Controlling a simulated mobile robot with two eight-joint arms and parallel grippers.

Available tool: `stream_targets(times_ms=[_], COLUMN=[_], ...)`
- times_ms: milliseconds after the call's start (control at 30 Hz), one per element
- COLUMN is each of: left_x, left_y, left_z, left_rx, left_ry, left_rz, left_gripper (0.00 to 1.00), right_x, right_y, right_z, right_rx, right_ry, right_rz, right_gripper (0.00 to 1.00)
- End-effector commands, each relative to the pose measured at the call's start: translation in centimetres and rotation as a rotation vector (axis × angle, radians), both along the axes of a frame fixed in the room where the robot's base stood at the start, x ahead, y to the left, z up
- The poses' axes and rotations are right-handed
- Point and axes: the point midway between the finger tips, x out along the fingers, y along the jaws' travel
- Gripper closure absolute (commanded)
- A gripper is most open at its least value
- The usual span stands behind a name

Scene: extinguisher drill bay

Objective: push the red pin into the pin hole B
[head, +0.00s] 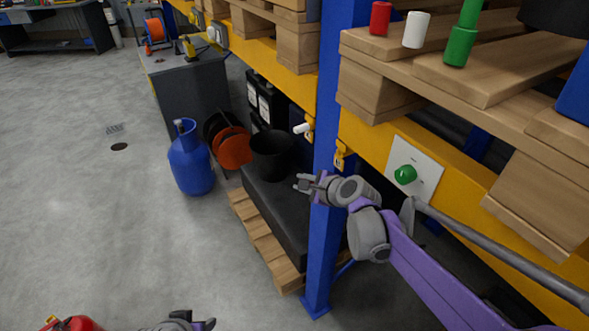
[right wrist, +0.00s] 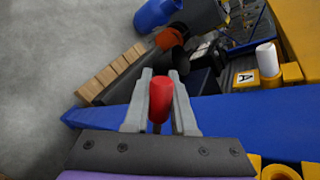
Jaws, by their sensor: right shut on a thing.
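My right gripper (head: 304,183) reaches in front of the blue rack post in the head view. In the right wrist view it (right wrist: 160,104) is shut on the red pin (right wrist: 160,92), a red cylinder with a thin shank below it. The pin cannot be made out in the head view. A yellow bracket (head: 342,157) sits on the post above the gripper; its letter is unreadable, so I cannot tell whether it is pin hole B. A white pin (head: 301,128) stands in another yellow bracket, labelled A (right wrist: 245,77). My left gripper (head: 195,322) is partly cut off at the bottom edge.
The blue post (head: 328,90) and yellow beam (head: 375,150) are close to the right arm. A green knob (head: 405,174) is on a white plate. Red (head: 380,18), white (head: 416,30) and green (head: 462,42) cylinders stand on the pallet above. A blue gas bottle (head: 192,162) stands left.

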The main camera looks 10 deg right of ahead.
Motion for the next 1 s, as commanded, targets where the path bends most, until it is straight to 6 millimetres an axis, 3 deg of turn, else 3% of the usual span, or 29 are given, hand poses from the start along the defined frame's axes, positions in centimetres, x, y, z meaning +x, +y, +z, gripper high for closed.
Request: stream_targets(times_ms=[200,400,1000], left_x=[-0.1,-0.2,0.1], left_y=[0.0,0.0,0.0], left_z=[-0.3,-0.4,0.3], left_rx=[0.0,0.0,0.0], left_ry=[0.002,0.003,-0.002], left_rz=[0.0,0.0,0.0], left_gripper=[0.41,0.41,0.41], right_x=[-1.3,-2.6,-1.1], right_y=[2.0,2.2,-1.2], right_z=[4.4,7.1,7.6], right_rx=[-0.395,-0.542,-0.559], right_ry=[-0.088,-0.15,-0.161], right_rz=[0.211,0.305,0.314], right_gripper=[1.0,1.0,1.0])
